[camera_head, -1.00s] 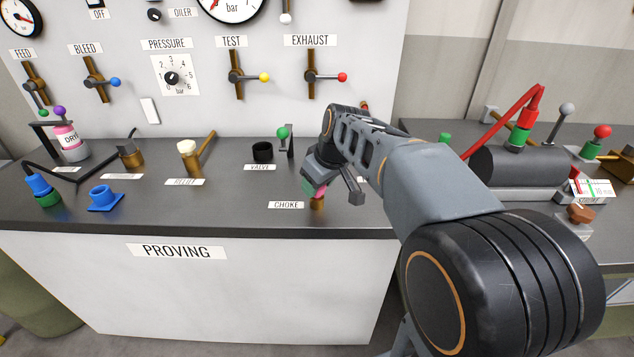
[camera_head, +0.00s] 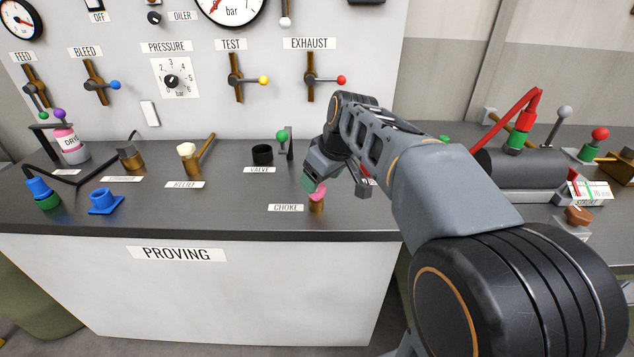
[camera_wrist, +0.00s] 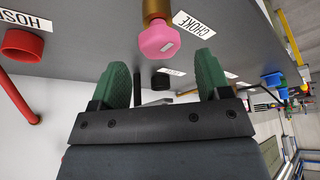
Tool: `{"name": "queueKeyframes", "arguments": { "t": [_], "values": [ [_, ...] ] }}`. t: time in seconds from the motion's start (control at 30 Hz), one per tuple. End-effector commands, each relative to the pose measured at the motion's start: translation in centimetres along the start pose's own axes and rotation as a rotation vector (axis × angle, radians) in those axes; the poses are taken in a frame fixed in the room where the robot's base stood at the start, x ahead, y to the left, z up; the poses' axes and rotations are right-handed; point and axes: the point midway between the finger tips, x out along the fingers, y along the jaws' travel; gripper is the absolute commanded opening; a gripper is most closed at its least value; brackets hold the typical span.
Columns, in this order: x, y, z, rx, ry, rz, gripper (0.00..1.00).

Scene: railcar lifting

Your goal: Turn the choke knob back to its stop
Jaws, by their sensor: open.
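The choke knob is pink on a brass stem. It stands at the front of the proving bench, and the pink knob (camera_head: 317,191) shows beside the CHOKE label (camera_head: 286,208) in the head view. In the wrist view the pink knob (camera_wrist: 157,38) is at the top middle, with a pale mark on its face. My gripper (camera_head: 330,188) is just above and beside it in the head view. The wrist view shows the green fingertips (camera_wrist: 162,82) spread apart and empty. The knob lies beyond the tips, roughly between their lines, and does not appear gripped.
The black valve socket (camera_head: 262,154) and a green-topped lever (camera_head: 282,137) stand behind the knob. The relief handle (camera_head: 190,157) is further left. A dark cylinder (camera_head: 515,170) is on the right. A red hose fitting (camera_wrist: 22,45) shows in the wrist view.

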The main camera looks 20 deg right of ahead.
Motion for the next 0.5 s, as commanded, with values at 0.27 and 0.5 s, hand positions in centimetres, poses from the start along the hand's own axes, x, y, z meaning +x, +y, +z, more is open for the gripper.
{"name": "queueKeyframes", "arguments": {
  "t": [0.27, 0.5],
  "values": [
    [-6.0, 0.1, -0.1, 0.001, 0.003, 0.003, 0.70],
    [-9.1, 0.1, -0.1, 0.000, 0.002, 0.002, 0.70]
  ]
}}
